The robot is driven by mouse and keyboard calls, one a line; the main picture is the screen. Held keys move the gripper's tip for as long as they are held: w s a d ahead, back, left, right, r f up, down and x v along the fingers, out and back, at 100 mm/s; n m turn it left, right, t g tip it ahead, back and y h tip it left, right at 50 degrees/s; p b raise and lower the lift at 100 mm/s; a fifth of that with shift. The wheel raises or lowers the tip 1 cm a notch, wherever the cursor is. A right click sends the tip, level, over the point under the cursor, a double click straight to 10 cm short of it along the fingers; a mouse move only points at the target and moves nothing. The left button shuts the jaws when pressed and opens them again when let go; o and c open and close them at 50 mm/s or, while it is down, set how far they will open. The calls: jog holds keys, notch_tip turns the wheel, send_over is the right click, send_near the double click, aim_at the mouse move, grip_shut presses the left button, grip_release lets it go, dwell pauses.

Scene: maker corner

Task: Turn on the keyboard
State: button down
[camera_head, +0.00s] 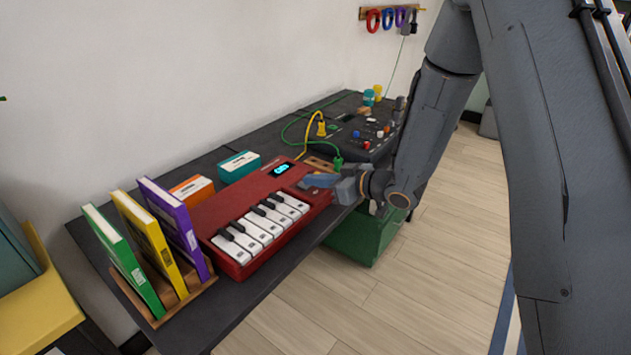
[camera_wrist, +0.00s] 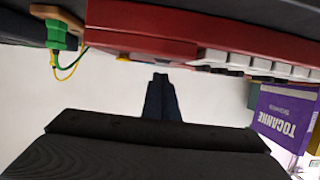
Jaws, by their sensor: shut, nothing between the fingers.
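The red keyboard (camera_head: 232,206) with white and black keys lies on the dark table. A small cyan display (camera_head: 280,169) glows on its top. My gripper (camera_head: 308,181) is shut and empty at the keyboard's right end, close above its top; the head view does not settle whether it touches. My arm hides part of that end. The wrist view looks upside down: the red keyboard body (camera_wrist: 145,28) spans the top, and my shut fingertips (camera_wrist: 160,78) point toward it.
Upright green, yellow and purple books (camera_head: 178,228) stand in a wooden holder left of the keyboard. Orange (camera_head: 192,188) and teal (camera_head: 238,166) boxes sit behind it. A black device with knobs and cables (camera_head: 358,138) stands beyond. A green bin (camera_head: 362,238) is beside the table.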

jog(key=shift+r, duration=0.35)
jog(key=shift+r+p, duration=0.25)
jog(key=shift+p, duration=0.15)
jog(key=r+p, duration=0.3)
jog(key=r, duration=0.1)
jog(key=shift+s+d, duration=0.2)
jog(key=shift+d, duration=0.15)
jog(key=s+d+b, duration=0.1)
jog(key=s+d, duration=0.4)
jog(key=d, duration=0.3)
jog(key=shift+s+r+b, duration=0.2)
jog(key=shift+s+b, duration=0.1)
jog(key=shift+s, duration=0.05)
jog(key=s+d+f+m+g+h, duration=0.1)
jog(key=s+d+m+h, duration=0.2)
jog(key=d+h, duration=0.35)
jog(key=s+d+f+m+g+h, duration=0.1)
jog(key=s+d+m+h, duration=0.1)
jog(key=d+m+h, duration=0.4)
jog(key=s+r+m+g, duration=0.1)
jog(key=s+g, duration=0.5)
jog(key=s, duration=1.3)
jog(key=shift+s+a+m+y, duration=0.15)
jog(key=shift+a+m+y, duration=0.15)
jog(key=shift+m+y, duration=0.15)
